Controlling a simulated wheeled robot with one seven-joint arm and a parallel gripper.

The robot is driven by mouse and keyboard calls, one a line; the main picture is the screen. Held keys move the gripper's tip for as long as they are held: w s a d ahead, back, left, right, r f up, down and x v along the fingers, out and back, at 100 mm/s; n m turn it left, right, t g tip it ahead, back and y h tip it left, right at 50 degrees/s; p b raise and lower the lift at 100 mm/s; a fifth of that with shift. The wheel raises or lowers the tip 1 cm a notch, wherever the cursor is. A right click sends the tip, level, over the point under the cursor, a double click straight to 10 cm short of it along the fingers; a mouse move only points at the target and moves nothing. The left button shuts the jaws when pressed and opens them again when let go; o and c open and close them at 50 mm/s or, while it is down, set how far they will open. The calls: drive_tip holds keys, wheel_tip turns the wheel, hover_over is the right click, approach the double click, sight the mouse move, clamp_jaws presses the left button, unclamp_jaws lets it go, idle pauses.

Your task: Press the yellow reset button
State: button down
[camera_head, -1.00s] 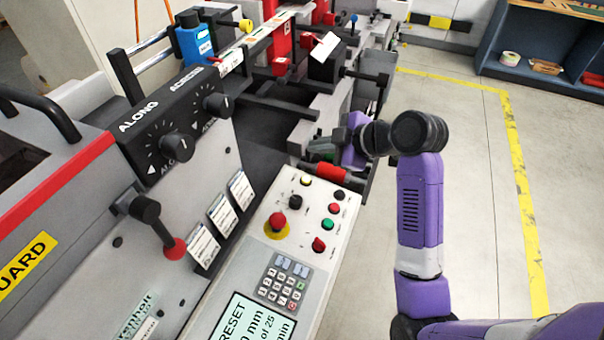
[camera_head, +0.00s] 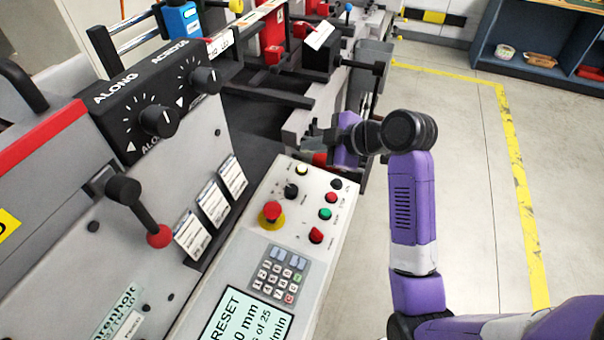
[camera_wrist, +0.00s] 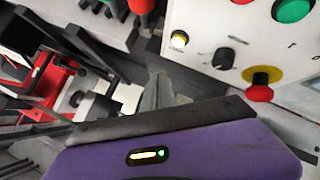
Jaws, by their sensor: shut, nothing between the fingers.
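The small yellow button (camera_head: 302,169) is at the far end of the light control panel (camera_head: 262,243), above a black knob (camera_head: 291,190). In the wrist view the yellow button (camera_wrist: 179,40) looks pale and lit, near the panel's left edge. My gripper (camera_head: 314,140) is just beyond the panel's far end in the head view, apart from the button. In the wrist view my gripper's fingers (camera_wrist: 160,90) are together and empty, below and left of the button. The gap between fingertips and panel is hard to judge.
A red mushroom button (camera_head: 272,210) on a yellow ring sits nearer on the panel. Black, green and red buttons (camera_head: 325,213) line its right side. Open floor (camera_head: 465,190) lies to the right.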

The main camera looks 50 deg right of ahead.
drive_tip(key=shift+w+a+f+b, duration=0.1)
drive_tip(key=shift+w+f+b, duration=0.1)
drive_tip(key=shift+f+b, duration=0.7)
drive_tip(key=shift+w+a+f+b, duration=0.15)
drive_tip(key=shift+f+b, duration=0.2)
drive_tip(key=shift+f, duration=1)
drive_tip(key=shift+d, duration=0.1)
drive_tip(key=shift+f, duration=0.35)
drive_tip(key=shift+w+f+b, duration=0.1)
drive_tip(key=shift+f+b, duration=0.3)
drive_tip(key=shift+f, duration=0.1)
idle(1.0)
drive_tip(key=shift+r, duration=0.15)
drive_tip(key=shift+r+p, duration=0.8)
drive_tip(key=shift+p, duration=0.1)
drive_tip(key=r+p, duration=0.3)
drive_tip(key=s+r+p, duration=0.1)
drive_tip(key=r, duration=0.1)
drive_tip(key=shift+d, duration=0.15)
